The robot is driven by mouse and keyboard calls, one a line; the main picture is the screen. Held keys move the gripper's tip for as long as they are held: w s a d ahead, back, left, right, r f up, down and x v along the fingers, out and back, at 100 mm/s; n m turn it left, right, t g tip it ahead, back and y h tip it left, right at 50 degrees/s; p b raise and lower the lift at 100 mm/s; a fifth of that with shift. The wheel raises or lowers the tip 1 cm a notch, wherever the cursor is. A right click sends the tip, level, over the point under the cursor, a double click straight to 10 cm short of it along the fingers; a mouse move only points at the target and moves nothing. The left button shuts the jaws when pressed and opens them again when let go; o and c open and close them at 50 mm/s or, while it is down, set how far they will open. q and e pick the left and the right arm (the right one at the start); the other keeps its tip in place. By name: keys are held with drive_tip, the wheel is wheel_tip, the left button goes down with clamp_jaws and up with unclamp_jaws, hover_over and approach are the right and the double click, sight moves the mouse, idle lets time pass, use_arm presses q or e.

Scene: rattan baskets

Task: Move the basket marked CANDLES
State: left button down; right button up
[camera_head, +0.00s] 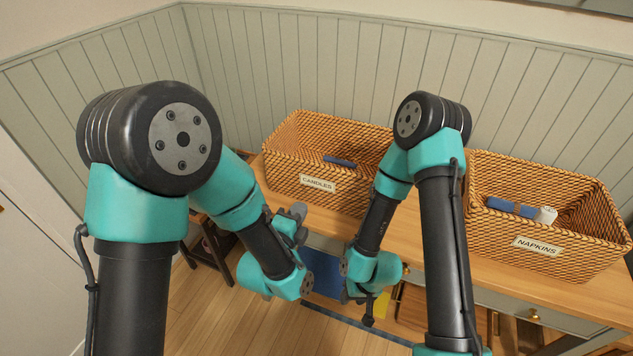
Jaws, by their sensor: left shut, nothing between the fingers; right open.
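The rattan basket marked CANDLES (285,165) stands on the wooden table, left of centre. Its white label (318,183) faces me, and a dark blue item (340,161) lies inside. My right arm hides part of its right side. My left gripper (297,211) is shut and empty, close in front of the basket's lower front in the picture; I cannot tell whether it touches. My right gripper (368,308) is open, low in front of the table edge and apart from the basket. Its fingers are small and hard to make out.
A second rattan basket marked NAPKINS (590,245) stands at the right on the same table (420,225), holding blue and white items (515,207). A panelled wall (330,60) is close behind. A blue panel (322,272) shows below the table edge, between my wrists.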

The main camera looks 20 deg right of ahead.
sight(320, 176)
use_arm(q)
drive_tip(key=x, duration=1.1)
drive_tip(key=shift+w+d, duration=0.1)
drive_tip(key=shift+w, duration=0.15)
